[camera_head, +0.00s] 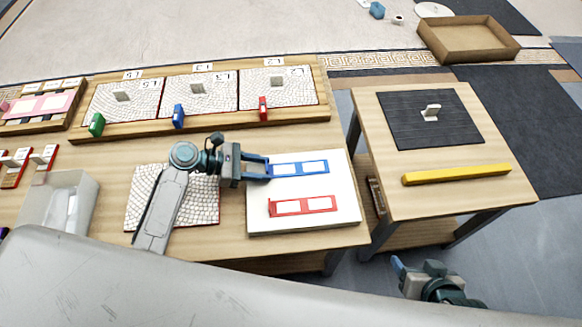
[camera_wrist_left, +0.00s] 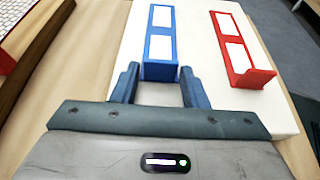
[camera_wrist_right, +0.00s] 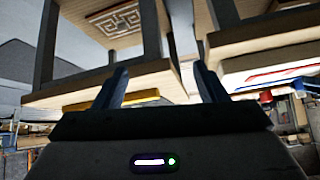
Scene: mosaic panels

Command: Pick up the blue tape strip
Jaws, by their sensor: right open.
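The blue tape strip (camera_head: 298,168) has white windows and lies on the white board (camera_head: 345,208), with an upright tab at its near end. My left gripper (camera_head: 267,168) reaches it from the left. In the left wrist view the blue tape strip (camera_wrist_left: 160,38) runs away from me, and its tab sits between the fingers of my left gripper (camera_wrist_left: 160,72). The fingers look closed against both sides of the tab, and the strip seems to rest on the board. My right gripper (camera_wrist_right: 160,72) is open and empty, low at the right, off the tables.
A similar red strip (camera_head: 302,206) lies beside the blue one on the board. A rack (camera_head: 327,100) of mosaic panels stands behind. A side table (camera_head: 385,180) at the right holds a black panel (camera_head: 410,130) and a yellow bar (camera_head: 457,174).

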